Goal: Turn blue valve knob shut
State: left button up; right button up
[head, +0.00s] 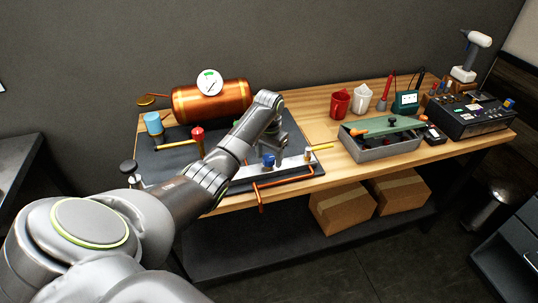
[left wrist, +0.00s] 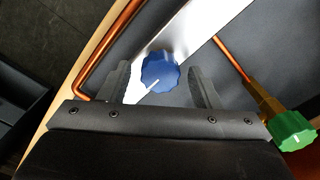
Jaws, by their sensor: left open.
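The blue valve knob (left wrist: 161,71) has a scalloped rim and a white pointer line that slants toward the lower left in the left wrist view. In the head view the blue knob (head: 268,160) sits on the metal strip near the front of the brewer's dark board. My left gripper (left wrist: 160,85) is open, with one finger on each side of the knob and a visible gap on both sides. In the head view the left gripper (head: 281,148) is above the board by the knob, partly hidden by its own wrist. My right gripper is not in view.
A green knob (left wrist: 295,131) on a brass fitting lies to the right in the wrist view. A copper pipe (head: 258,196) bends down at the bench's front edge. A copper boiler (head: 212,102) with a gauge stands behind. A grey toolbox (head: 382,147) stands to the right.

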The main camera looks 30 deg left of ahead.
pick_arm(q)
jog(key=c, duration=1)
jog(key=shift+r, duration=0.1)
jog(key=m+p, duration=0.2)
jog(key=shift+r+m, duration=0.1)
jog(key=shift+m, duration=0.2)
jog(key=m+p, duration=0.2)
jog(key=m, duration=0.1)
jog(key=shift+m, duration=0.3)
jog(key=m+p, duration=0.2)
jog(key=m, duration=0.6)
jog(key=shift+m+p, duration=0.3)
jog(key=shift+m, duration=1.5)
